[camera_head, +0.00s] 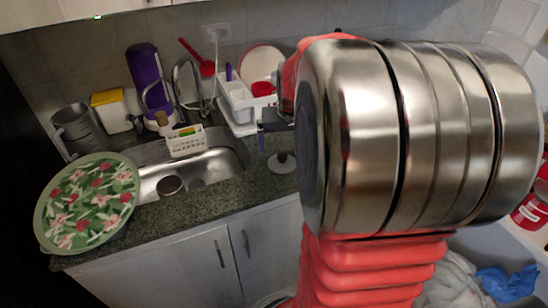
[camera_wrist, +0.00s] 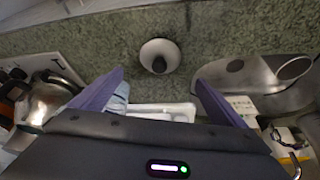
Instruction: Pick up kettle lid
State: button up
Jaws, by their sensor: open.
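The kettle lid (camera_wrist: 160,56) is a pale round disc with a dark knob at its centre. It lies flat on the green-grey stone counter, knob up. In the head view the lid (camera_head: 281,163) is near the counter's front edge, right of the sink. My gripper (camera_wrist: 158,78) is open and empty in the wrist view, with its two purple fingers spread on either side below the lid, not touching it. In the head view my gripper (camera_head: 268,130) shows above and left of the lid, largely hidden by my arm.
The sink (camera_head: 225,155) lies left of the lid. A white dish rack (camera_head: 238,100) stands behind. A shiny metal vessel (camera_wrist: 45,100) is at the left of the wrist view. A floral tray (camera_head: 90,203) is at far left. Counter around the lid is clear.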

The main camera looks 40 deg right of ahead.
aim_at(283, 156)
jog(key=shift+x, duration=2.35)
jog(key=shift+x, duration=2.6)
jog(key=shift+s, duration=0.15)
jog(key=shift+c, duration=0.4)
jog(key=c, duration=1.1)
jog(key=shift+c, duration=0.2)
notch_tip(283, 156, up, 10)
jog(key=shift+r, duration=0.1)
